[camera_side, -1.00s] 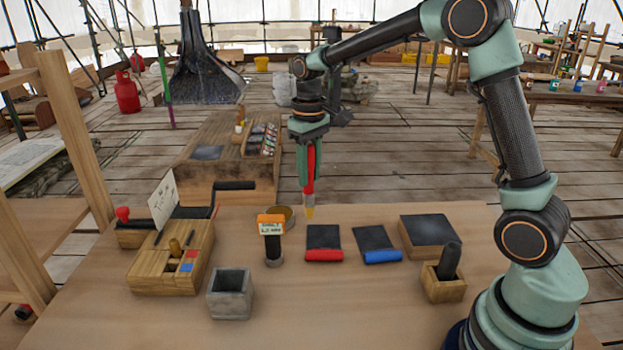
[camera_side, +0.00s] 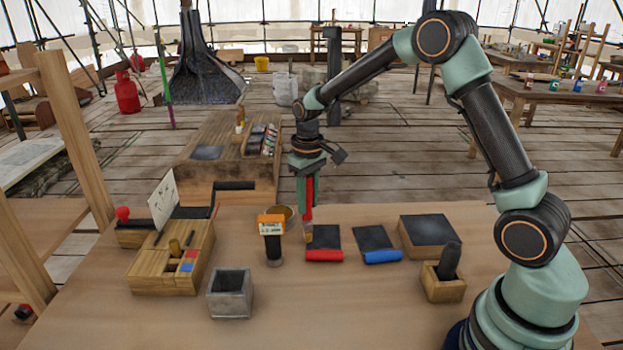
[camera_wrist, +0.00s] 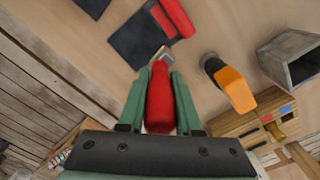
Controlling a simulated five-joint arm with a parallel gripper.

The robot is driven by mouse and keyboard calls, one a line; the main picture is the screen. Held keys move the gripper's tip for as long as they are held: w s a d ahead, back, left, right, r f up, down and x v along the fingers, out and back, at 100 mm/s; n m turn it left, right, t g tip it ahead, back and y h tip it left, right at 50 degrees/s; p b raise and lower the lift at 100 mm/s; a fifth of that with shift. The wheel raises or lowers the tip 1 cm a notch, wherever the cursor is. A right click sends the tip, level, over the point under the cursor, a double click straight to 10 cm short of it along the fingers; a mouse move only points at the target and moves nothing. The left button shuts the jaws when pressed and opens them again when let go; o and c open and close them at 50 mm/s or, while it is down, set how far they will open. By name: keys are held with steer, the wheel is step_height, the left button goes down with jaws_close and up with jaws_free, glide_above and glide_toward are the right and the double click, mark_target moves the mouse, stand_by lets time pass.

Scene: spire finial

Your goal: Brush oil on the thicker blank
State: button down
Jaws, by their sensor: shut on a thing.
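My gripper (camera_side: 308,205) is shut on a red-handled brush (camera_side: 309,188), which hangs upright with its bristles down. In the wrist view the red handle (camera_wrist: 160,100) sits between the green fingers. The bristle tip is at the left edge of a dark flat blank with a red grip (camera_side: 323,256); I cannot tell whether it touches. A second dark blank with a blue grip (camera_side: 382,257) lies to its right. I cannot tell from these views which blank is thicker. A round open tin (camera_side: 286,211) stands behind the gauge, partly hidden.
An orange-topped gauge (camera_side: 272,228) stands close left of the brush; its lettering is hard to read. A grey square cup (camera_side: 230,293) and a wooden box (camera_side: 165,270) are further left. A dark-topped block (camera_side: 430,236) and a wooden holder (camera_side: 443,287) stand right.

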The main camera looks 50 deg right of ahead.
steer(key=shift+s+d, duration=2.4)
steer(key=shift+d, duration=0.6)
steer(key=shift+w+a+f, duration=0.25)
steer(key=shift+w+a, duration=1.05)
steer(key=shift+w, duration=0.1)
steer(key=shift+w+a+f, duration=0.2)
steer(key=shift+w+a, duration=1.1)
steer(key=shift+w, duration=0.1)
steer(key=shift+w+d, duration=0.35)
steer(key=shift+d, duration=0.25)
steer(key=s+d, duration=0.5)
steer(key=d, duration=0.1)
steer(key=shift+w+a, duration=2.65)
steer(key=shift+w, duration=0.15)
steer(key=shift+w+a+r, duration=0.1)
steer(key=shift+w+r, duration=0.1)
steer(key=shift+r, duration=0.05)
step_height(320, 180, up, 8)
steer(key=shift+f, duration=0.2)
